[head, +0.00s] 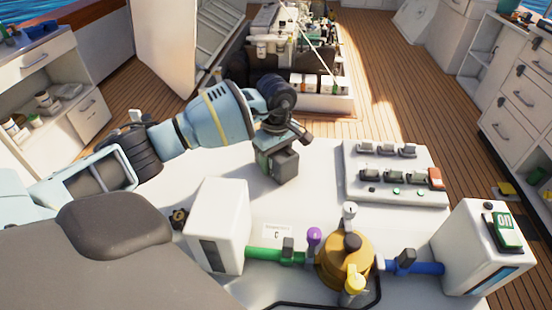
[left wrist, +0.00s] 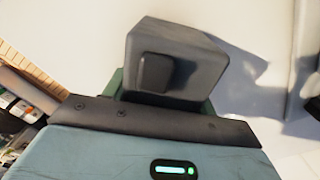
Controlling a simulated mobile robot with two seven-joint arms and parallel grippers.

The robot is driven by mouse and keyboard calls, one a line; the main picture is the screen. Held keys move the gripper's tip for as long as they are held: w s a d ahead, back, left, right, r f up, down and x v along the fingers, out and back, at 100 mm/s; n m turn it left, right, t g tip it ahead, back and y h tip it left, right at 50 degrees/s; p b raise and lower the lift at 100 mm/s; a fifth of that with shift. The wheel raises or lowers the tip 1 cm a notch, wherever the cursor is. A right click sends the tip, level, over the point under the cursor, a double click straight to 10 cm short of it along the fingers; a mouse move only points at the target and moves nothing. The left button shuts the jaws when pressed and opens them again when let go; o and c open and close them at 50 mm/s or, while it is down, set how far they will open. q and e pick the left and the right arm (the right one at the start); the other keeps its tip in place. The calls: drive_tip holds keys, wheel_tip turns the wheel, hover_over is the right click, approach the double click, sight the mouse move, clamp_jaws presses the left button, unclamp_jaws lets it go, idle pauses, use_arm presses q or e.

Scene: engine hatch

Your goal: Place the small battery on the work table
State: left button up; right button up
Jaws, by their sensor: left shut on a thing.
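The small battery (head: 286,166) is a dark grey block with a green part, over the white work table (head: 320,190) in the head view. My left gripper (head: 277,142) is shut on it from above. In the left wrist view the battery (left wrist: 178,62) shows as a grey block with a green edge beyond the gripper's body, and its shadow falls on the white surface to the right. The battery's lower end is close to the table top, but I cannot tell whether it touches. The fingertips are mostly hidden. My right gripper is not in view.
A switch panel (head: 395,180) lies on the table to the right. In front are a white box (head: 218,225), a brass pump-like unit (head: 345,262) with green and blue pipes, and another white box (head: 485,245). The open engine hatch (head: 300,75) is behind. Bare table surrounds the battery.

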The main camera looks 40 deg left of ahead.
use_arm(q)
drive_tip(key=o, duration=1.5)
drive_tip(key=shift+f, duration=0.1)
drive_tip(key=shift+o, duration=0.2)
wheel_tip(320, 180, up, 12)
drive_tip(key=shift+r, duration=0.15)
